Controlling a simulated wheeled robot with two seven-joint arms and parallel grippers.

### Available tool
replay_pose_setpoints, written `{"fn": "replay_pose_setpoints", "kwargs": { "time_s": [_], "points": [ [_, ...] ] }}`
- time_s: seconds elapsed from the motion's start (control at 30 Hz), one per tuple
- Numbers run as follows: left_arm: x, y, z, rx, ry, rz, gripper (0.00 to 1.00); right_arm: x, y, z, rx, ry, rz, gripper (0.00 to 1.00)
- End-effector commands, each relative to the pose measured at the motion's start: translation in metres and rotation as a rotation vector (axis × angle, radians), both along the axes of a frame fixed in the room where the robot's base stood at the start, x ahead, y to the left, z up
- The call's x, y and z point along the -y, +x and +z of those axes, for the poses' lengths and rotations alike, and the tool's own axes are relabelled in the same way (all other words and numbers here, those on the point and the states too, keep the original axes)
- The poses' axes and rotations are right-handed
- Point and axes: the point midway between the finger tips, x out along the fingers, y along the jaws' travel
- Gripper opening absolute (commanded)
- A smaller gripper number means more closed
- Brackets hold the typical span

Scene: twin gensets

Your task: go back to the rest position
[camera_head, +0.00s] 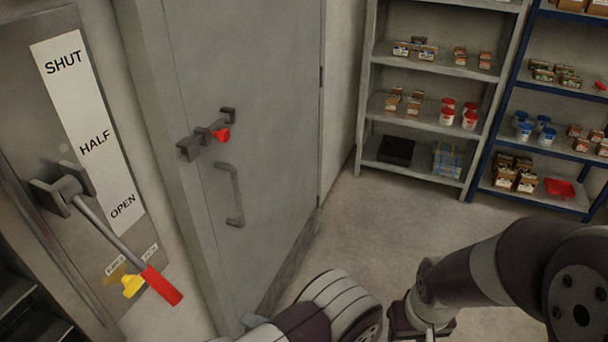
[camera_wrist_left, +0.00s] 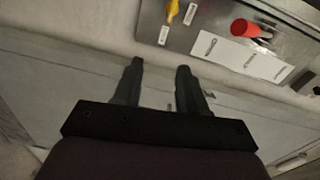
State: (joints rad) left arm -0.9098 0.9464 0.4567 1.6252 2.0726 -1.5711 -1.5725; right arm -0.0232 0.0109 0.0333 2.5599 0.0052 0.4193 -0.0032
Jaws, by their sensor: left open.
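My left gripper (camera_wrist_left: 158,80) shows in the left wrist view with its two dark fingers apart and nothing between them. In the head view its fingers cannot be made out; parts of my arms fill the bottom edge. The fingers are clear of the wall panel (camera_head: 30,75), which lies beyond them at the top of the wrist view. On the panel a grey lever with a red grip (camera_head: 161,285) slants down past the OPEN mark. The red grip also shows in the wrist view (camera_wrist_left: 244,28). My right gripper's fingers do not show.
A grey door (camera_head: 262,90) with a red-knobbed latch (camera_head: 220,134) and a handle stands right of the panel. A yellow piece (camera_head: 131,286) sits beside the red grip. A grey shelf unit (camera_head: 365,90) and a blue one (camera_head: 515,90) hold goods. The floor (camera_head: 385,220) before them is clear.

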Motion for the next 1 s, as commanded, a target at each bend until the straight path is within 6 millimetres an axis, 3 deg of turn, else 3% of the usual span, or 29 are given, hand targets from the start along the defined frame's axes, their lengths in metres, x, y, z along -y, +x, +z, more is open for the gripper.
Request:
{"fn": "replay_pose_setpoints", "kwargs": {
  "time_s": [0.23,0.43,0.57,0.67,0.73,0.83,0.93,1.0],
  "points": [
    [0.019,0.026,-0.048,0.095,-0.322,-0.166,0.41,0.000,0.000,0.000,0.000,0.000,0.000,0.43],
    [0.066,0.046,-0.085,0.068,-0.763,-0.317,0.41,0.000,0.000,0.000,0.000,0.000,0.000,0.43],
    [0.101,0.042,-0.091,-0.044,-1.122,-0.315,0.41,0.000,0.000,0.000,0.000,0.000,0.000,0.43],
    [0.110,0.019,-0.071,-0.217,-1.387,-0.218,0.41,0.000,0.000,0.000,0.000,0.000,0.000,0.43],
    [0.089,-0.012,-0.038,-0.375,-1.507,-0.086,0.41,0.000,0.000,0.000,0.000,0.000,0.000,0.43],
    [0.024,-0.058,0.014,-0.527,-1.502,0.081,0.41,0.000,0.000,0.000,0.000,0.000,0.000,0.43],
    [-0.036,-0.080,0.051,-0.537,-1.446,0.125,0.41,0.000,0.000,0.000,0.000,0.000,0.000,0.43],
    [-0.064,-0.077,0.072,-0.442,-1.446,0.113,0.41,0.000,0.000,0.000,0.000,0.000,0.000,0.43]
  ]
}}
